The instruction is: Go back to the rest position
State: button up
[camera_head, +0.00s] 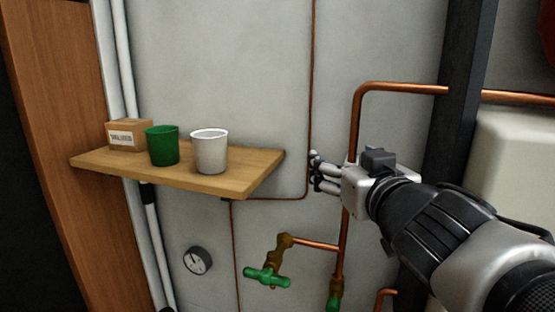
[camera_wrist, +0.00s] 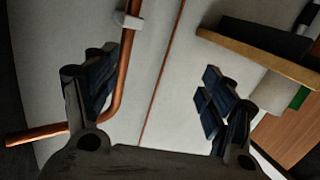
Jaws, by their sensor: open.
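My gripper (camera_head: 318,172) is at the right of the shelf in the head view, in front of the wall and a vertical copper pipe (camera_head: 353,130). It points left toward the shelf and is apart from it. In the wrist view my gripper (camera_wrist: 155,100) has its fingers spread wide, with nothing between them. Behind the fingers are the pale wall and a copper pipe (camera_wrist: 125,75).
A wooden shelf (camera_head: 230,183) carries a small labelled box (camera_head: 130,133), a green cup (camera_head: 162,146) and a white cup (camera_head: 210,152). Below are a gauge (camera_head: 198,260) and a green-handled valve (camera_head: 267,277). A dark post (camera_head: 462,90) stands behind my arm.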

jog(key=s+d+f+m+g+h, duration=0.35)
jog(key=s+d+f+g, duration=0.2)
jog(key=s+f, duration=0.55)
jog(key=s+a+f+n+g+y, duration=0.25)
jog(key=s+f+g, duration=0.35)
jog(key=s+f, duration=0.7)
notch_tip(320, 180, down, 30)
jog(key=m+h+b, duration=0.1)
jog(key=b, duration=2.7)
jog(key=shift+s+a+g, duration=0.2)
jog(key=shift+s+g, duration=0.15)
jog(key=shift+s, duration=0.05)
jog(key=shift+r, duration=0.1)
